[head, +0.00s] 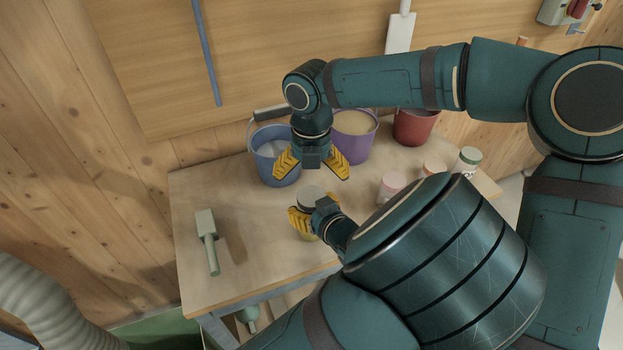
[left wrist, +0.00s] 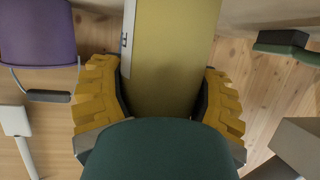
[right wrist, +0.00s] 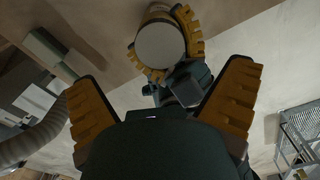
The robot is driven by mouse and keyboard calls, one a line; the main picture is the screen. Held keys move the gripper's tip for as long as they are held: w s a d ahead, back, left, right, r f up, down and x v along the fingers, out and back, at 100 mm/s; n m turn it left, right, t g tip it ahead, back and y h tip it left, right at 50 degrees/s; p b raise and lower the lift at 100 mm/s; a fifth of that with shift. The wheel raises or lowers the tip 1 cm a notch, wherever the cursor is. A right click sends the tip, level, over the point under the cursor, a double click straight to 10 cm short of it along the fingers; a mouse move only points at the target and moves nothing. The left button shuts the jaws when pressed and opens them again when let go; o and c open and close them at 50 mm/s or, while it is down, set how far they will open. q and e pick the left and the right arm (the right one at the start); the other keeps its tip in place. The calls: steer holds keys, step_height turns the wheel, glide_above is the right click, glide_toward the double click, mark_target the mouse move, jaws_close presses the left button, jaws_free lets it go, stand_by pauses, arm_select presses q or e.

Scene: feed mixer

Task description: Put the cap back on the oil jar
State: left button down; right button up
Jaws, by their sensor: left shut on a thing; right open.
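The yellow oil jar (left wrist: 172,60) stands between the fingers of my left gripper (head: 314,221), which is shut on its body. In the head view the jar is mostly hidden by that gripper. A pale grey round cap (head: 311,197) shows on top of the jar; it is also a flat disc in the right wrist view (right wrist: 160,45). I cannot tell whether it is fully seated. My right gripper (head: 312,166) is open and empty, just above the cap and pointing down at it. Its fingers do not touch the cap.
A blue bucket (head: 272,148), a purple bucket (head: 354,148) and a red bucket (head: 414,128) stand at the back of the wooden table (head: 215,270). Several small jars (head: 391,186) stand at the right.

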step_height(320, 180, up, 10)
stand_by(0.4)
arm_select(q)
jaws_free()
steer(key=v, duration=1.2)
